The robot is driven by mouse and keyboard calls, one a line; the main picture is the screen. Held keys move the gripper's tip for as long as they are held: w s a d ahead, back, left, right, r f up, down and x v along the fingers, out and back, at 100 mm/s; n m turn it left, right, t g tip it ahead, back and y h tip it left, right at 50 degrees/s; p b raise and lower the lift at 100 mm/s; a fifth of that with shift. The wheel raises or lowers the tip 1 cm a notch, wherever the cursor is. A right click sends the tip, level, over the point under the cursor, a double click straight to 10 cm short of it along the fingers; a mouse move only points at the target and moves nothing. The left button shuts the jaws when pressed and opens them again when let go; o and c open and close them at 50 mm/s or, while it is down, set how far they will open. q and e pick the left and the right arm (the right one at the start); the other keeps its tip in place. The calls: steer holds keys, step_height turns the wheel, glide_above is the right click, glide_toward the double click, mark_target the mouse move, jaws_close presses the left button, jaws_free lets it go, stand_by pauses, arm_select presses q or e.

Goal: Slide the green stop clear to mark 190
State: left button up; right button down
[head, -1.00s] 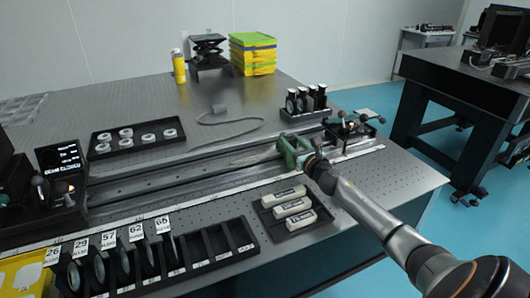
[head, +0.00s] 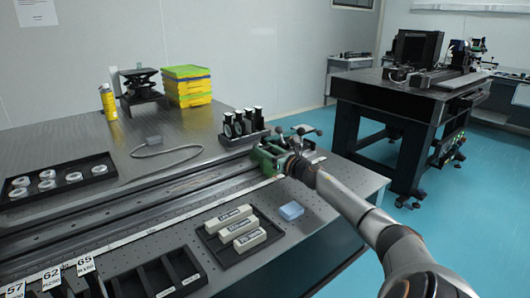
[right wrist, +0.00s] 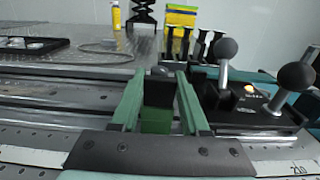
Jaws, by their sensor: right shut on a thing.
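The green stop (head: 264,159) sits on the long rail (head: 150,200), close to the rail's right end. In the right wrist view the stop shows as a green block with a dark top (right wrist: 156,120). My right gripper (right wrist: 159,82) has one finger on each side of it and is shut on it. In the head view the right gripper (head: 279,160) partly hides the stop. The mark at the stop itself cannot be read. My left gripper is out of view.
A black end unit with ball-topped levers (right wrist: 250,105) stands close to the right of the stop. A rack of dark posts (head: 242,125) is behind the rail. In front are a tray of white blocks (head: 205,237) and a blue box (head: 291,211).

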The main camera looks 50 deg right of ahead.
steer(key=shift+c, duration=2)
jaws_free()
steer(key=shift+v, duration=2)
steer(key=p+v, duration=0.2)
steer(key=v, duration=0.5)
steer(key=shift+s, duration=0.25)
steer(key=shift+s+a, duration=0.1)
steer(key=shift+s, duration=0.35)
steer(key=shift+s+f, duration=0.1)
